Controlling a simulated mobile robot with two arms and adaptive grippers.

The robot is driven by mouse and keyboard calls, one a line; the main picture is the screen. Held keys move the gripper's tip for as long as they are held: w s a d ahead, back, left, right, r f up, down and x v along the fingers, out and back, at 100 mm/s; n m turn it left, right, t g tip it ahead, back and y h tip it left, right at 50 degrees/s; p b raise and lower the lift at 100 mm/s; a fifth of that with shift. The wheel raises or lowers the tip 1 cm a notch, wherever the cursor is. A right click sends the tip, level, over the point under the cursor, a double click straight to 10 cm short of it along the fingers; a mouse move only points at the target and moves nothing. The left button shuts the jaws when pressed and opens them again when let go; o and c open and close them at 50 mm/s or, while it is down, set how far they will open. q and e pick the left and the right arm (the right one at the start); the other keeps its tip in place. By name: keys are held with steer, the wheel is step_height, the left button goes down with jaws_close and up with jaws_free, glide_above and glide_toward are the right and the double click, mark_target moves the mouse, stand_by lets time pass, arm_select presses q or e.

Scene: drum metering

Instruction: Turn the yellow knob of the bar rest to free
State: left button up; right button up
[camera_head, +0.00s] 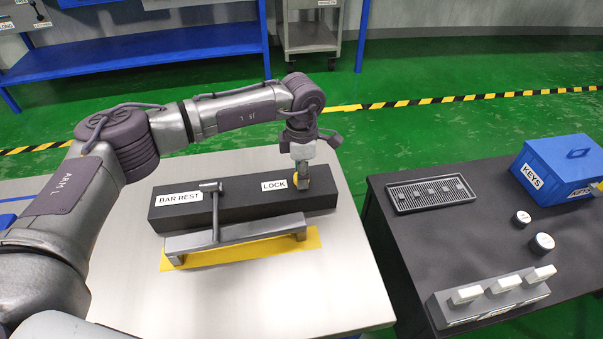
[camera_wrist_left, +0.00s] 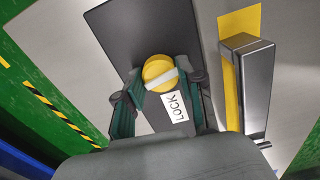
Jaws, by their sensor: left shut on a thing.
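The bar rest (camera_head: 235,206) is a long black block labelled BAR REST and LOCK, lying on the left table. Its yellow knob (camera_wrist_left: 155,70) shows in the left wrist view as a round disc with a pale stripe across it. The LOCK label (camera_wrist_left: 174,106) is beside the knob. In the head view only a sliver of the knob (camera_head: 295,180) shows behind my fingers. My left gripper (camera_head: 302,181) is at the right end of the block, its fingers either side of the knob and shut on it. My right gripper is not in view.
A grey metal bar (camera_head: 240,233) with a T-shaped upright stands over a yellow patch (camera_head: 312,238) in front of the block. On the dark right table are a black tray (camera_head: 391,194), a blue KEYS box (camera_head: 540,172) and a block with white levers (camera_head: 478,306).

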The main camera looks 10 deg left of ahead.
arm_select(q)
steer(key=shift+m, duration=1.2)
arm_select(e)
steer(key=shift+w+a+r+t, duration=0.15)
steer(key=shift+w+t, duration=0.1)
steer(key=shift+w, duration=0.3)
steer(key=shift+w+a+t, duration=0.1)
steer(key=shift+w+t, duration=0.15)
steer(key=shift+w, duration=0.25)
arm_select(q)
steer(key=o, duration=1.1)
steer(key=shift+o, duration=0.2)
steer(key=shift+r, duration=0.2)
step_height(320, 180, up, 12)
steer(key=shift+f, duration=0.15)
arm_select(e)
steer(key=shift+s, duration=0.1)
